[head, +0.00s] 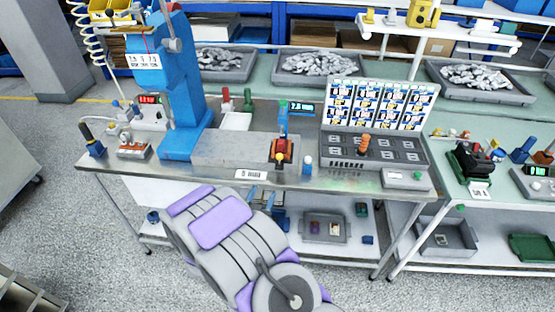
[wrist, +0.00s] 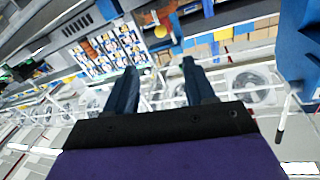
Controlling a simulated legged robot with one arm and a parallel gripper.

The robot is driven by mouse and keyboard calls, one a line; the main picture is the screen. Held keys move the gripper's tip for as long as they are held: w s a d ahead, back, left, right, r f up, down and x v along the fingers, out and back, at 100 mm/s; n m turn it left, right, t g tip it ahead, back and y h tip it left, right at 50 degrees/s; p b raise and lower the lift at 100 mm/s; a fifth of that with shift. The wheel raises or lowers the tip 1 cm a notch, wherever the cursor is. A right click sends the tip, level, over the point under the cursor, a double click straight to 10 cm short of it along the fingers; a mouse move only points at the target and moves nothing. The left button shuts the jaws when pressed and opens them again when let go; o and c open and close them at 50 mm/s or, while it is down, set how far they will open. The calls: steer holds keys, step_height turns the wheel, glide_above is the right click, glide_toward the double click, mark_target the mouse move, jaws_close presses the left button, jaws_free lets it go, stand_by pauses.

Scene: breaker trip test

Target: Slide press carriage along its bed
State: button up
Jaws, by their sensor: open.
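A tall blue press column (head: 178,85) stands at the left of the bench. A long grey metal bed (head: 232,149) runs right from its foot.
Right of the bed is a grey socket panel (head: 375,150) with an orange knob and a label board (head: 381,103). A small blue-and-white bottle (head: 308,166) stands between. A white label plate (head: 251,174) lies at the front edge. A lower shelf holds a grey tray (head: 326,228).

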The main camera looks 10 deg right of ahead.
steer(key=b+x, duration=0.3)
steer(key=x, duration=1.4)
steer(key=shift+w, duration=0.1)
steer(key=shift+c, duration=0.5)
jaws_close()
